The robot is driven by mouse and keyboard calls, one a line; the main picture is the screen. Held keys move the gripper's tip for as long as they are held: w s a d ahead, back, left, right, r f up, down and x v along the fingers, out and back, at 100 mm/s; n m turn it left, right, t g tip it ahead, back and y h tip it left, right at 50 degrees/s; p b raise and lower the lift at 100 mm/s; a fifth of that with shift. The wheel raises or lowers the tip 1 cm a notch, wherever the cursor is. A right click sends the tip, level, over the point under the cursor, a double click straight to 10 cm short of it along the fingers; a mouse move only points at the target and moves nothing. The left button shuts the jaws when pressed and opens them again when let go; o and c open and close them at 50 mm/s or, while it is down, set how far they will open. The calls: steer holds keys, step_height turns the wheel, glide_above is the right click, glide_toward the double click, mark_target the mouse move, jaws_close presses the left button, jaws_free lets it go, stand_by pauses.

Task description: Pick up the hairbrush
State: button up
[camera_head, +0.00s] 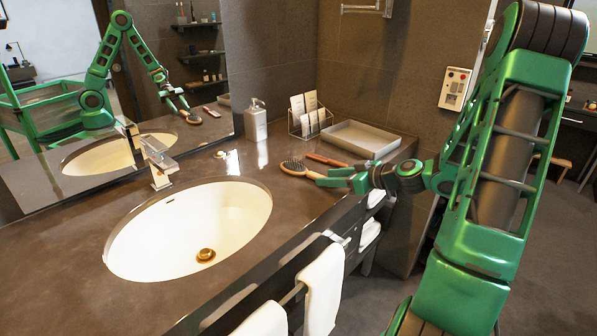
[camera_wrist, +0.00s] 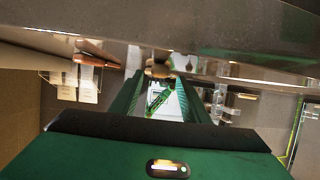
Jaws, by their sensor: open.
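The hairbrush (camera_head: 293,167) lies on the dark counter to the right of the sink, with a dark bristle head and a light wooden rim. Its handle points right, toward my gripper (camera_head: 326,178). My gripper is open and low over the counter's front edge, its fingers close to the handle end. In the wrist view, the hairbrush (camera_wrist: 158,69) appears end-on between the tips of my open gripper (camera_wrist: 161,80). I cannot tell whether the fingers touch it. Most of the brush is hidden there.
A brown-handled item (camera_head: 327,160) lies just behind the brush; it also shows in the wrist view (camera_wrist: 96,55). A grey tray (camera_head: 352,138), a card holder (camera_head: 309,120) and a soap dispenser (camera_head: 256,120) stand farther back. The sink (camera_head: 190,225) is at left. Towels (camera_head: 323,290) hang in front.

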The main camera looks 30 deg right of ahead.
mark_target(317, 174)
steer(key=shift+w+r+x, duration=0.1)
steer(key=shift+r+x, duration=0.1)
steer(key=shift+x, duration=1.1)
steer(key=shift+w+r+x, duration=0.1)
steer(key=shift+r+x, duration=0.1)
steer(key=shift+x, duration=1.1)
steer(key=shift+d, duration=0.1)
jaws_close()
